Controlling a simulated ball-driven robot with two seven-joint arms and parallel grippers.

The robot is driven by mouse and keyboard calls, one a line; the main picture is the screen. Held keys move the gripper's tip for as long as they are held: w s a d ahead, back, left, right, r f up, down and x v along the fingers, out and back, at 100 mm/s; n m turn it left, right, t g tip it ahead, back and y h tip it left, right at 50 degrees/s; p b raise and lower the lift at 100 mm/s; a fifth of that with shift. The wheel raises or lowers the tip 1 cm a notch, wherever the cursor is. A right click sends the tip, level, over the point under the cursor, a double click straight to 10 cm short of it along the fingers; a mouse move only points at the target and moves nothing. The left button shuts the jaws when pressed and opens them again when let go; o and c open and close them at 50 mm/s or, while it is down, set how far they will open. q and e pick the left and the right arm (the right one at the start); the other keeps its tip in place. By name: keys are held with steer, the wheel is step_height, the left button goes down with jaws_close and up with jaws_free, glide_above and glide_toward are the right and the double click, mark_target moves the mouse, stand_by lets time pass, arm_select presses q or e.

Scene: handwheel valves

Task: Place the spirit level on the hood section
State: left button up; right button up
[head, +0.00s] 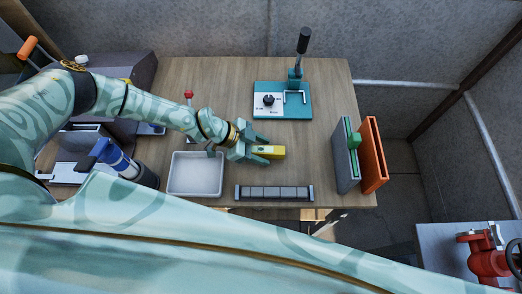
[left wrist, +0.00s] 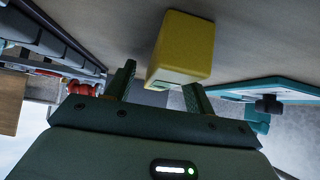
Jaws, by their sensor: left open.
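The yellow block (head: 269,152), which looks like the spirit level, lies on the wooden table near its middle. My left gripper (head: 256,149) is at the block's left end, with its fingers spread. In the left wrist view the yellow block (left wrist: 183,48) stands just ahead of my open fingers (left wrist: 160,90), its near end close to the tips; I cannot tell whether they touch it. No part in view is plainly the hood section. My right gripper is not seen.
A pale tray (head: 196,189) and a dark segmented bar (head: 274,193) lie near the front edge. A teal lever press (head: 282,99) stands at the back. Grey and orange upright panels (head: 373,155) stand right. A red-knobbed lever (head: 188,95) rises behind my arm.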

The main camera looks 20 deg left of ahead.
arm_select(q)
jaws_close()
